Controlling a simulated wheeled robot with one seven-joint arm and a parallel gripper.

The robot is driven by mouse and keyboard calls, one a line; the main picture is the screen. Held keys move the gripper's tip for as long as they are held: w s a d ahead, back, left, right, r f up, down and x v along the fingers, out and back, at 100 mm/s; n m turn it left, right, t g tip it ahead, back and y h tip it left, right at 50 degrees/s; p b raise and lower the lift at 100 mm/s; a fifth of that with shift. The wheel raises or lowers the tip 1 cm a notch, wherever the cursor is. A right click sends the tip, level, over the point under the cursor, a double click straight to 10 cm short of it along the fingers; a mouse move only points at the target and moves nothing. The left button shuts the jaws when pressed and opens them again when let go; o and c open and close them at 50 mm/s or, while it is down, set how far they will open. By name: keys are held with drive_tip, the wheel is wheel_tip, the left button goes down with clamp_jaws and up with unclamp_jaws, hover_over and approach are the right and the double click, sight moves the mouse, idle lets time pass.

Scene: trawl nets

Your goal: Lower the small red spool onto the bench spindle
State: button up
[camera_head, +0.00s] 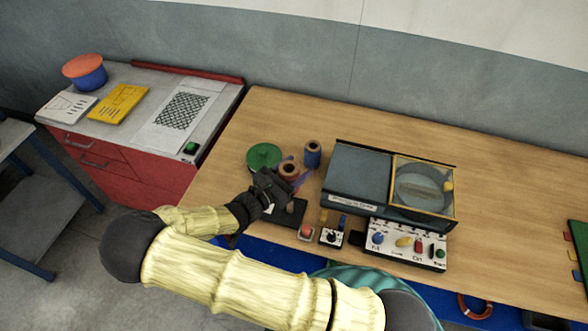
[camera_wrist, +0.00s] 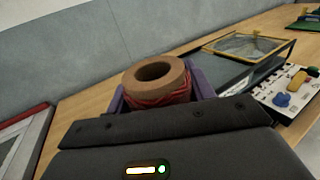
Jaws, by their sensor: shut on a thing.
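The small red spool (camera_head: 289,171) has a tan top flange with a round hole and red cord wound below it. It shows large in the wrist view (camera_wrist: 157,90). My gripper (camera_head: 291,176) is shut on it, with a purple finger on each side of the winding. The spool looks upright or nearly so. A dark base plate (camera_head: 291,217) lies on the bench in front of my gripper, with a short brownish upright piece on it. I cannot tell whether that piece is the spindle. The underside of the spool is hidden in both views.
A blue spool (camera_head: 312,154) stands close to the right of the red one. A green disc (camera_head: 264,156) lies to the left. A grey case (camera_head: 356,172) with a yellow-framed window and a white control panel (camera_head: 407,246) stand at right.

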drive_tip(key=shift+f, duration=0.1)
drive_tip(key=shift+f+b, duration=0.65)
drive_tip(key=shift+f, duration=0.4)
drive_tip(key=shift+f, duration=0.35)
drive_tip(key=shift+f+b, duration=0.35)
drive_tip(key=shift+b, duration=0.05)
drive_tip(key=shift+f+b, duration=0.4)
drive_tip(key=shift+f, duration=0.3)
drive_tip(key=shift+f+b, duration=0.4)
drive_tip(key=shift+f, duration=0.3)
drive_tip(key=shift+f, duration=0.35)
drive_tip(key=shift+f+b, duration=1.2)
drive_tip(key=shift+f, duration=0.55)
drive_tip(key=shift+f, duration=0.35)
